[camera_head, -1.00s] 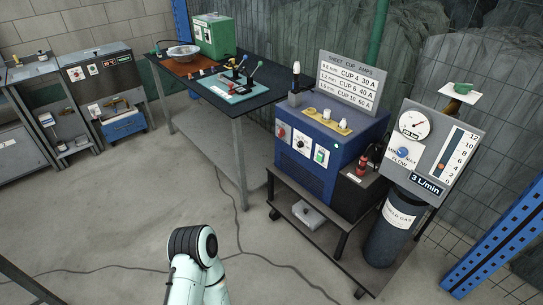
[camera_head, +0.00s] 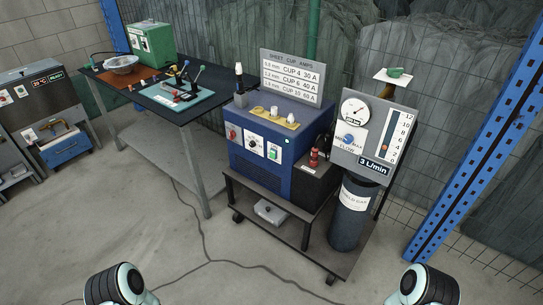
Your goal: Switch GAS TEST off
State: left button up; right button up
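The blue welding machine (camera_head: 262,178) stands on a cart. Its front has a red control (camera_head: 231,133), a white dial panel (camera_head: 253,143) and a green switch (camera_head: 274,152); a green light (camera_head: 287,141) glows near its right edge. The grey gas panel (camera_head: 372,130) beside it has a round gauge (camera_head: 354,112), a blue flow knob (camera_head: 349,139) and a "3 L/min" display (camera_head: 374,167). I cannot read a GAS TEST label on any control. Parts of my two arms show at the bottom edge, well in front of the cart; neither gripper is in view.
A dark gas cylinder (camera_head: 347,228) stands under the panel. A workbench (camera_head: 196,108) is at left, a blue post (camera_head: 470,150) at right. The floor in front is open, crossed by cables.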

aim_at(273, 154)
jog(key=i+j, duration=0.55)
jog(key=i+j+z, duration=0.1)
jog(key=i+j, duration=0.45)
jog(key=j, duration=0.15)
jog(key=i+j+z, duration=0.1)
jog(key=i+j, duration=0.45)
jog(key=j, duration=0.1)
